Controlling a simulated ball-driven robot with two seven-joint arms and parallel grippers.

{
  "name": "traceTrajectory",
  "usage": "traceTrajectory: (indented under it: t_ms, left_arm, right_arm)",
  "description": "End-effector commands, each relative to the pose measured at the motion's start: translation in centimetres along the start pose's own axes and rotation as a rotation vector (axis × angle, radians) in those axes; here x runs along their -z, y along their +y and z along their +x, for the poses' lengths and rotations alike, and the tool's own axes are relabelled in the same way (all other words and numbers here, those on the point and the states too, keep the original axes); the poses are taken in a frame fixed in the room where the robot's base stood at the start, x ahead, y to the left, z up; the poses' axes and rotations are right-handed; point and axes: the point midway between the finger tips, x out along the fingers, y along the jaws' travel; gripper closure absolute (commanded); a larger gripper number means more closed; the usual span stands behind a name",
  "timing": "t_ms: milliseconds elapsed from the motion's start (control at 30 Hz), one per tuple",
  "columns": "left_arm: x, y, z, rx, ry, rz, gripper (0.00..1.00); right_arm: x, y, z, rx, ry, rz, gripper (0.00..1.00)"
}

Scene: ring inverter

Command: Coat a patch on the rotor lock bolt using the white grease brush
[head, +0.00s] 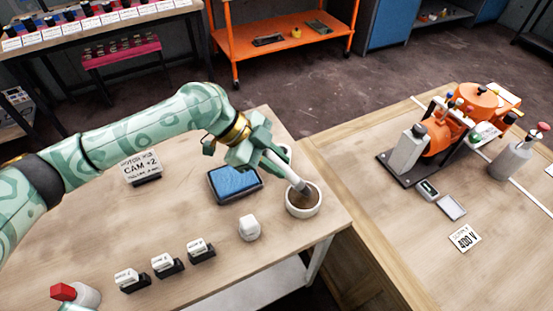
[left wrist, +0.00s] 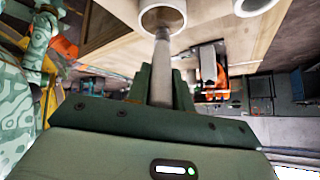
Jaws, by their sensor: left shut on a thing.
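My left gripper (head: 262,155) is shut on the white grease brush (head: 282,172), which slants down to the right. The brush also shows between the fingers in the left wrist view (left wrist: 162,74). Its grey-brown head is inside a white bowl (head: 303,210) with brown contents, near the right edge of the left table. Whether the bristles touch the contents is unclear. An orange machine (head: 437,137) on a dark base stands on the right table, with several coloured knobs. I cannot tell which part is the rotor lock bolt. My right gripper is not in view.
A blue pad in a dark tray (head: 235,182), a white block (head: 249,228) and several labelled blocks (head: 164,264) share the left table. A "CAM +2" sign (head: 140,168) stands behind. A grey cylinder (head: 510,160) and a "400 V" card (head: 464,239) are on the right table (head: 365,185).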

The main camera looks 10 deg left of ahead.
Motion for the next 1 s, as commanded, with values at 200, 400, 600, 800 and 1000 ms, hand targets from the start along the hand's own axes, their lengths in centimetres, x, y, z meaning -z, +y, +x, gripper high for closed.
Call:
traceTrajectory:
  t_ms: [200, 400, 600, 800, 1000]
  left_arm:
    - [-0.18, 0.04, 0.22, 0.000, 0.000, 0.000, 1.00]
    - [-0.34, 0.07, 0.40, 0.000, 0.000, -0.001, 1.00]
    - [-0.50, 0.11, 0.58, 0.000, 0.000, -0.001, 1.00]
    - [-0.52, 0.12, 0.59, 0.000, 0.000, -0.001, 1.00]
    - [-0.53, 0.13, 0.59, 0.000, 0.000, -0.001, 1.00]
  right_arm:
    - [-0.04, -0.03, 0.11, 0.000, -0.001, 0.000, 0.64]
    - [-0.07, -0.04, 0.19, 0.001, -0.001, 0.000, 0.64]
    - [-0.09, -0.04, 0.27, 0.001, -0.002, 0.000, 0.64]
    - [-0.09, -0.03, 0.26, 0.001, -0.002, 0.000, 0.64]
    - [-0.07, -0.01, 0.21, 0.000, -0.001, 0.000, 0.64]
